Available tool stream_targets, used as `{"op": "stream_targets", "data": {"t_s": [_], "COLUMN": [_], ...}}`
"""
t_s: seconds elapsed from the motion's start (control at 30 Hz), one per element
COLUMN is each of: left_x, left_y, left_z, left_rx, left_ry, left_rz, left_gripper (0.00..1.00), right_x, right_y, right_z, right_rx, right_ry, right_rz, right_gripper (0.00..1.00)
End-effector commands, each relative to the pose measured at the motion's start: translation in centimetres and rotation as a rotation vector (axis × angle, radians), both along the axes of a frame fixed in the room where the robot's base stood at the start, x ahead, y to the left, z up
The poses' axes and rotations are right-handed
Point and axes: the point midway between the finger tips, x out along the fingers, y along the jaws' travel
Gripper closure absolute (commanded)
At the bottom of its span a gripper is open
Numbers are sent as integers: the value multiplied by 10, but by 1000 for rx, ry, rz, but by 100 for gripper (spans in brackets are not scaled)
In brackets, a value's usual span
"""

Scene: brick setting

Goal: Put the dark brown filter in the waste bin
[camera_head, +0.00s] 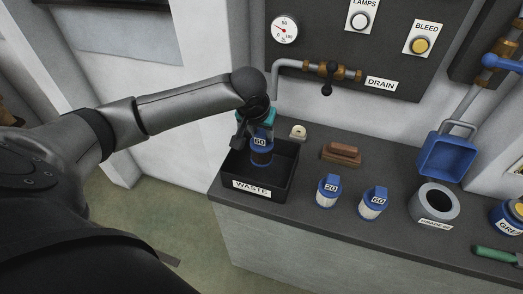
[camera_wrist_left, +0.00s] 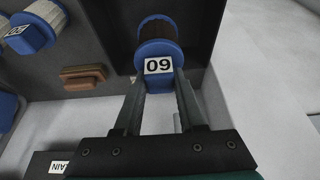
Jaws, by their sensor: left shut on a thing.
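The dark brown filter (camera_head: 262,157) has a blue cap with a "60" label. My left gripper (camera_head: 260,134) is shut on the blue cap, and the filter hangs upright over or inside the black waste bin (camera_head: 285,185). In the left wrist view, the fingers of my left gripper (camera_wrist_left: 160,90) press on both sides of the cap, and the brown body of the filter (camera_wrist_left: 155,28) shows beyond it. I cannot tell whether the filter touches the bin floor. My right gripper is not in view.
On the dark bench stand a filter marked 20 (camera_head: 327,190), a pale filter marked 60 (camera_head: 373,203), a grey ring (camera_head: 434,203), a brown block (camera_head: 341,154) and a blue scoop-like container (camera_head: 446,157). The drain pipe (camera_head: 300,66) runs along the wall behind.

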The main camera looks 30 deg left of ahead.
Motion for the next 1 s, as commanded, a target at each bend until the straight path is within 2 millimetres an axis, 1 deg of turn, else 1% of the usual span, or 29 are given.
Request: {"op": "stream_targets", "data": {"t_s": [0.03, 0.1, 0.27, 0.5, 0.57, 0.77, 0.9, 0.93, 1.0], "left_x": [0, 0, 0, 0, 0, 0, 0, 0, 0], "left_y": [0, 0, -1, 0, 0, 0, -1, -1, -1], "left_z": [-9, -16, -25, -60, -63, -62, -65, -66, -65], "left_rx": [-1, 0, -1, 0, -1, -1, -2, -1, -1], "left_ry": [1, 0, -1, 1, -1, -2, -1, 0, -1], "left_rz": [0, 1, 0, 0, 0, -1, -1, 0, 0], "left_gripper": [100, 100, 100, 100, 100, 100, 100, 60, 52], "right_x": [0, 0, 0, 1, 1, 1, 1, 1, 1], "right_y": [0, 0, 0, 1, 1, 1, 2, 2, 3], "right_z": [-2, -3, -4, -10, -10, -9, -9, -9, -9], "right_rx": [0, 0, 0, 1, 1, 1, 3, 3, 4], "right_ry": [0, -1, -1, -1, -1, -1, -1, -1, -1], "right_rz": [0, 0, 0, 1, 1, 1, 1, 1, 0], "right_gripper": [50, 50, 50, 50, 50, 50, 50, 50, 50]}}
